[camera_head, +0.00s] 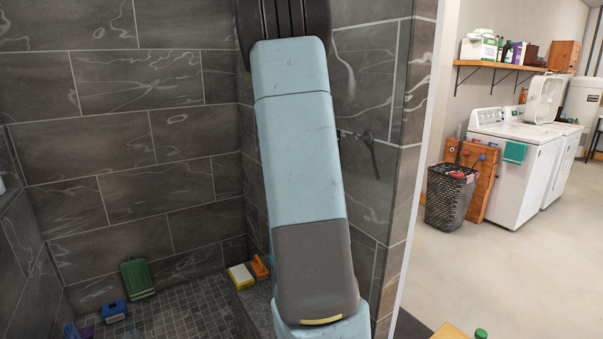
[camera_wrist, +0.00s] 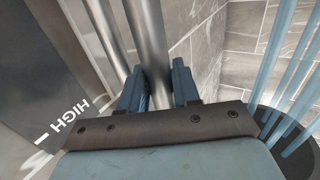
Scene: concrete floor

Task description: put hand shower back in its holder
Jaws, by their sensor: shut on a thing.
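In the wrist view, my gripper (camera_wrist: 158,72) has its two blue fingers closed on a shiny metal cylinder (camera_wrist: 150,35), which appears to be part of the hand shower. The cylinder runs up out of the picture, so the shower head is not visible. A second, thinner metal tube (camera_wrist: 109,30) runs beside it on the left. I cannot tell whether either tube belongs to the holder. In the head view, my arm covers the middle and hides my gripper. A small dark metal fitting (camera_head: 362,138) shows on the tiled wall right of my arm; I cannot tell if it is the holder.
A grey panel marked HIGH (camera_wrist: 60,125) is close at left in the wrist view. Light-blue rods (camera_wrist: 292,70) stand at right. The shower floor (camera_head: 180,305) holds a green container (camera_head: 137,278), a blue item (camera_head: 113,311) and a yellow-white sponge (camera_head: 240,276). Open floor lies at right.

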